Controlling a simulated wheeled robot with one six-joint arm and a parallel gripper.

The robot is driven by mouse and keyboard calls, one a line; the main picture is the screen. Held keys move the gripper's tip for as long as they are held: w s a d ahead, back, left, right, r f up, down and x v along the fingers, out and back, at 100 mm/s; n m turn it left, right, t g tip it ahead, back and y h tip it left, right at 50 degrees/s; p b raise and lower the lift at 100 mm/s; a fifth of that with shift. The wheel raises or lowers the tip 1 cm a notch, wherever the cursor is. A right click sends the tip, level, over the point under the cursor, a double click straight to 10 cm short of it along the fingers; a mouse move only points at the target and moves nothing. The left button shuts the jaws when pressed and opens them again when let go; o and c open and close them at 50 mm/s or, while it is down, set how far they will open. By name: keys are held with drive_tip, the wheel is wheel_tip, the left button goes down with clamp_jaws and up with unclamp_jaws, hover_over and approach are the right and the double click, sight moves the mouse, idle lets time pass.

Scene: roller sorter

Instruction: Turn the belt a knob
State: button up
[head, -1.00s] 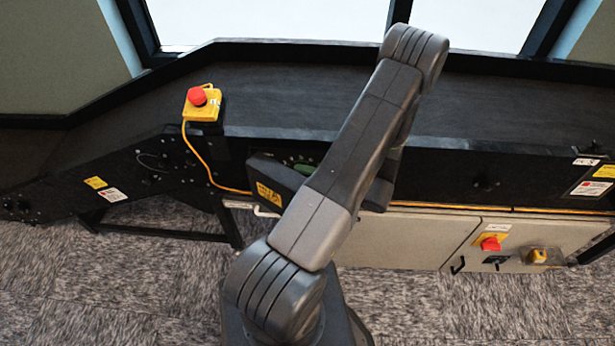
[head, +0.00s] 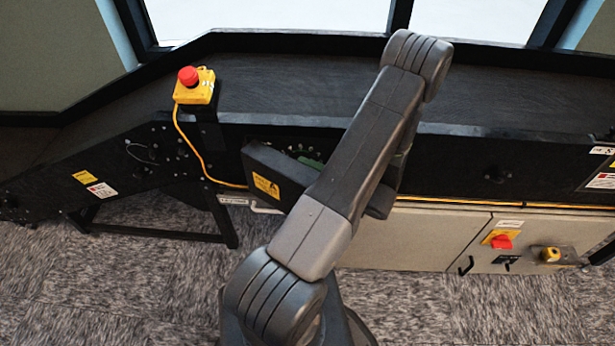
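A red rotary knob (head: 502,241) on a yellow plate sits on the beige cabinet front at the right. A small dark switch (head: 507,260) is just below it, and a yellow device with a round button (head: 550,255) is to its right. I cannot read any label that tells which control is belt a's knob. My arm reaches up and away across the middle, over the conveyor side. My gripper does not show; the arm links hide whatever lies behind them.
A black conveyor (head: 290,85) runs across the back. A red emergency button (head: 188,77) on a yellow box stands at left. A dark box (head: 270,177) with a yellow label is partly behind my arm. Grey carpet (head: 130,285) is clear in front.

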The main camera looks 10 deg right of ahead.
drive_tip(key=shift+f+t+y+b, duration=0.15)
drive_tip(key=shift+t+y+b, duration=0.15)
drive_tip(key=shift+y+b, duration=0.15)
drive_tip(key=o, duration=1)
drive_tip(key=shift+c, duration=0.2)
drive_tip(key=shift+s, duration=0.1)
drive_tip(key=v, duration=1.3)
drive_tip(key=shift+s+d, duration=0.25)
